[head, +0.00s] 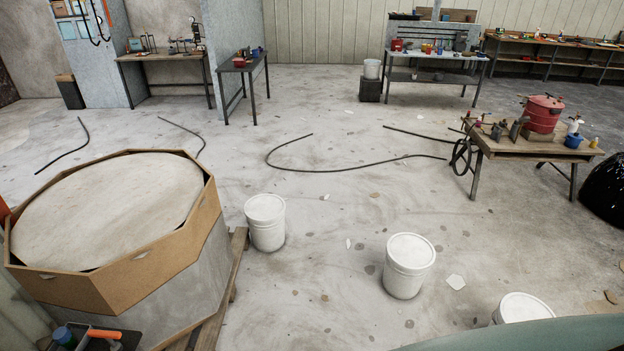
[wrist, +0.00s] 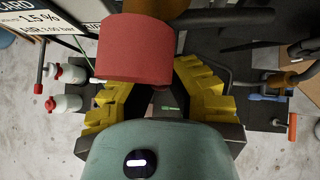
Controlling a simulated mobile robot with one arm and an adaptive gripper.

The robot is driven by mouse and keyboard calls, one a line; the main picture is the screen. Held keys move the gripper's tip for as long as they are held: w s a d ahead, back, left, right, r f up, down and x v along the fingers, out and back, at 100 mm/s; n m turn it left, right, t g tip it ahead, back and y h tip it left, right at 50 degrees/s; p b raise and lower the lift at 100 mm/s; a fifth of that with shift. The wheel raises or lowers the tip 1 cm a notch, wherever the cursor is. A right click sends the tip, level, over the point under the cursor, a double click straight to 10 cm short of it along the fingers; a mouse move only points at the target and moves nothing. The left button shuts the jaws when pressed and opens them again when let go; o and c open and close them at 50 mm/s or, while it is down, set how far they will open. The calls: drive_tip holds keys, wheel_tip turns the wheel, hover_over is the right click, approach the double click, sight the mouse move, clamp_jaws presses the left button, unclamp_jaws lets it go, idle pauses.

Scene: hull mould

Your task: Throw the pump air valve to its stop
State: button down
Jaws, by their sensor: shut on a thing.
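My gripper (wrist: 160,88) shows in the wrist view with its yellow-padded fingers on either side of a thick red cylinder (wrist: 137,48), which looks like the grip of the pump air valve. The red cylinder covers part of the left finger, and the exact contact is hidden. A dark bar (wrist: 222,17) runs to the right just beyond it. How far the valve is turned cannot be told. Neither my gripper nor the valve can be made out in the head view.
In the wrist view, white bottles (wrist: 67,104) with red caps stand left of my gripper, below a sign (wrist: 38,20). An orange-handled tool (wrist: 292,126) lies right. In the head view, an octagonal tub (head: 150,275) stands left and white buckets (head: 408,265) stand on open floor.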

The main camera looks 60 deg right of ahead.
drive_tip(key=c, duration=1)
unclamp_jaws()
drive_tip(key=shift+d, duration=0.1)
drive_tip(key=shift+o, duration=0.2)
drive_tip(key=shift+r, duration=1.45)
drive_tip(key=shift+w+r, duration=0.15)
drive_tip(key=shift+r, duration=0.9)
drive_tip(key=shift+w+r, duration=0.1)
drive_tip(key=shift+r, duration=2.45)
